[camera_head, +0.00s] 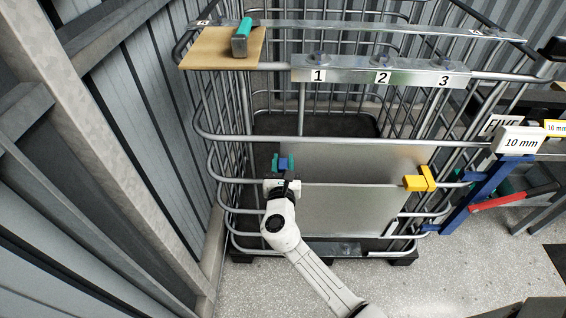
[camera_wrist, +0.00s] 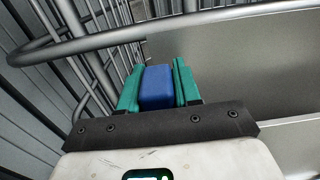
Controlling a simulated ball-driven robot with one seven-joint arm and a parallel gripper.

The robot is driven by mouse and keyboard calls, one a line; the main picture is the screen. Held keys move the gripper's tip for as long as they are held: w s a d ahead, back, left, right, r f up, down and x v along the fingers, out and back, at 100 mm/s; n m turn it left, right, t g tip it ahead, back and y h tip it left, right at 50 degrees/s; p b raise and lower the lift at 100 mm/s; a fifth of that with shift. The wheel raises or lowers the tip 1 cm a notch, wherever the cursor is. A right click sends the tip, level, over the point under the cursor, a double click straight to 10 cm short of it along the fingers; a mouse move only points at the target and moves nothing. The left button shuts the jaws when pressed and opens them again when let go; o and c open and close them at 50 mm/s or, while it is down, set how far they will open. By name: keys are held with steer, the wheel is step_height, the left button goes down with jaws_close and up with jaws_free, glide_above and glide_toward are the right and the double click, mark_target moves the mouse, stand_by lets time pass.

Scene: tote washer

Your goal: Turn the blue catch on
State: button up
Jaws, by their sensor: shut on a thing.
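The blue catch (camera_wrist: 157,88) is a small rounded blue block at the left side of the grey panel (camera_head: 350,205) on the wire cage. My gripper (camera_wrist: 158,88) has green fingers, one on each side of the catch, shut on it. In the head view my gripper (camera_head: 283,163) reaches the cage front from below, and only a little of the blue catch (camera_head: 283,164) shows between the fingers. The catch's mount is hidden behind my gripper.
A yellow catch (camera_head: 420,180) sits at the panel's right side. Tube rails (camera_head: 330,141) cross the front. Above are a wooden board (camera_head: 205,58) with a teal-and-grey tool (camera_head: 242,38) and a metal bar (camera_head: 345,72) numbered 1 to 3. A corrugated wall (camera_head: 110,120) stands close on the left.

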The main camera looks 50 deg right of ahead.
jaws_close()
steer(key=shift+f, duration=0.1)
steer(key=m+b, duration=0.2)
steer(key=s+d+f+m+b, duration=0.1)
steer(key=m+b, duration=0.1)
steer(key=b, duration=0.1)
steer(key=s+m+b, duration=0.1)
steer(key=m+b, duration=0.1)
steer(key=b, duration=0.1)
steer(key=shift+s+d+f+m, duration=0.2)
steer(key=shift+d+m, duration=0.2)
steer(key=m+b, duration=0.1)
steer(key=s+f+m+b, duration=0.1)
steer(key=m+b, duration=0.1)
steer(key=d+m+b, duration=0.1)
steer(key=m+b, duration=0.1)
steer(key=shift+s+f, duration=0.15)
stand_by(0.3)
steer(key=o, duration=0.7)
jaws_free()
steer(key=shift+c, duration=0.2)
